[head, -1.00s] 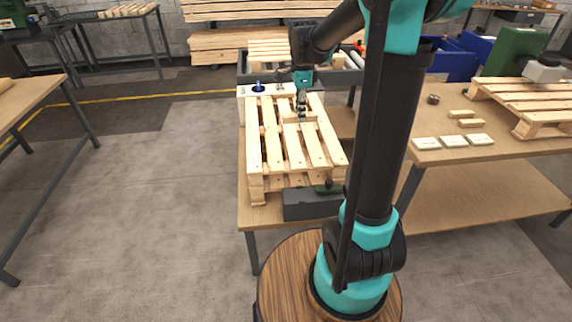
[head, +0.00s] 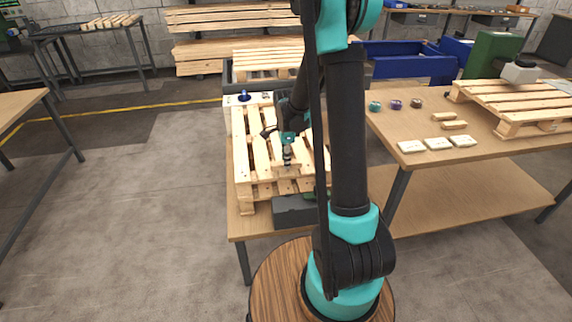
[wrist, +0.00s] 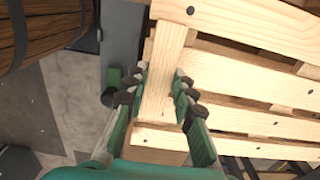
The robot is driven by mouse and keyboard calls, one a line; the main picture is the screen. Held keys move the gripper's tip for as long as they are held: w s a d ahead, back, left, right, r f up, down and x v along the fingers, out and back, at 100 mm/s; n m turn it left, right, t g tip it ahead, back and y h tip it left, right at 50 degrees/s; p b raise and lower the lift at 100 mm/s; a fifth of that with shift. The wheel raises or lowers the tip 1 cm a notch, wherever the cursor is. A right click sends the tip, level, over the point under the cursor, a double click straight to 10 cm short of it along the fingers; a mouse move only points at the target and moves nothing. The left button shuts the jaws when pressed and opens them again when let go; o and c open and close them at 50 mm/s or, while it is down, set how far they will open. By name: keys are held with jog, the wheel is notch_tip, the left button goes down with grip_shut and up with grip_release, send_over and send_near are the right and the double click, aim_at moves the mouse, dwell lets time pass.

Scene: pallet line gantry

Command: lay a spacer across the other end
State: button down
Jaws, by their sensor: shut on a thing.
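My gripper (head: 287,160) is over the near end of the pallet (head: 242,188) on the middle table. In the wrist view, its fingers (wrist: 158,88) are shut on the two sides of a pale wooden spacer (wrist: 165,62). The spacer runs across the slats near their ends, by the dark grey box. In the head view the spacer (head: 288,172) is small and partly covered by the gripper. I cannot tell whether it touches the slats. My arm hides part of the pallet's right side and far end.
A dark grey box (head: 292,212) with a green part stands at the pallet's near edge. On the right table are two loose wooden pieces (head: 454,125), several pale blocks (head: 438,144), small coloured items (head: 396,104) and another pallet (head: 510,104).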

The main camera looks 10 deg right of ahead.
jog(key=shift+f, duration=1.05)
jog(key=shift+f, duration=0.15)
jog(key=c, duration=1.3)
grip_release()
jog(key=shift+o, duration=0.2)
notch_tip(320, 180, up, 12)
jog(key=s+d+f+n+t, duration=0.1)
jog(key=s+d+n+t, duration=0.1)
jog(key=s+n, duration=0.7)
jog(key=s+d+f+n+t, duration=0.2)
jog(key=s+n, duration=0.7)
jog(key=s, duration=0.4)
jog(key=shift+f, duration=0.25)
